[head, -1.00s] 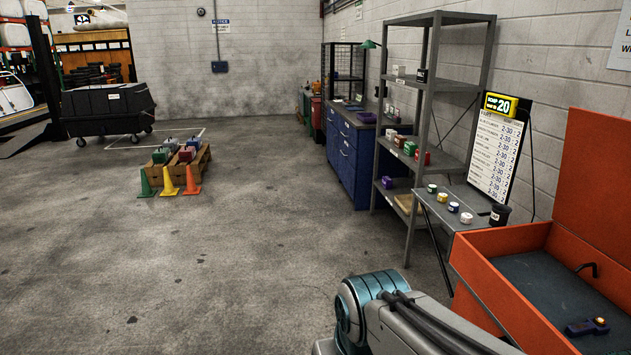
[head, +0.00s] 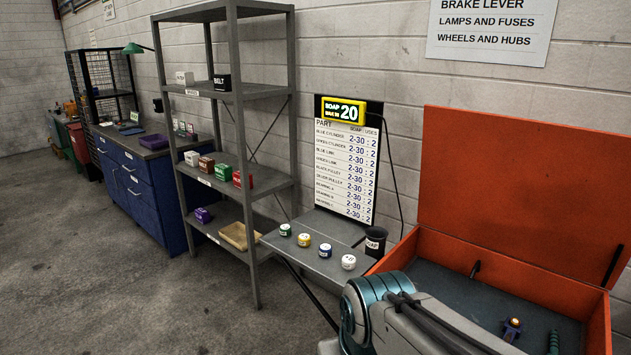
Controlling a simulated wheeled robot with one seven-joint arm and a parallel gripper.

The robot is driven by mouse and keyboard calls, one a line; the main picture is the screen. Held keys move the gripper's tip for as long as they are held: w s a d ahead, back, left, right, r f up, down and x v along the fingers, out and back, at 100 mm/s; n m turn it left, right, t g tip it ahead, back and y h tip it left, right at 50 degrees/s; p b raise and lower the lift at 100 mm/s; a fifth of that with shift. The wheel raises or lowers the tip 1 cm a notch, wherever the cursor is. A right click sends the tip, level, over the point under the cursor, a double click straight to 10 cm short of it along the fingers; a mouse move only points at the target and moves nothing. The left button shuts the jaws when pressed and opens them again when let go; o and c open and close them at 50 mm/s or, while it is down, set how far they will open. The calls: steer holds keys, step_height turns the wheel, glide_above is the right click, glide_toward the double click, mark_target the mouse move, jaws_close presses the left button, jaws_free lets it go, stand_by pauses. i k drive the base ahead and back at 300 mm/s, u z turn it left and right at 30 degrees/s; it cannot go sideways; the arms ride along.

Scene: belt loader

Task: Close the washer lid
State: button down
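The washer (head: 393,258) is an orange box at the right in the head view. Its orange lid (head: 520,190) stands open, raised upright at the back against the wall side. A dark handle (head: 612,266) shows at the lid's right edge. Inside the washer lie a small blue part with an orange top (head: 512,329) and a dark green coiled part (head: 553,342) on a dark floor. My arm's grey and teal link covers the washer's front left part. My gripper is out of the picture.
A small grey side table (head: 322,262) left of the washer holds several small labelled jars and a black SOAP cup (head: 375,242). A grey shelf rack (head: 250,150) and a blue cabinet (head: 135,190) stand along the wall. The floor at left is clear.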

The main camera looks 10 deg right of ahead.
mark_target(557, 197)
steer(key=z, duration=1)
steer(key=i, duration=0.95)
steer(key=z, duration=0.85)
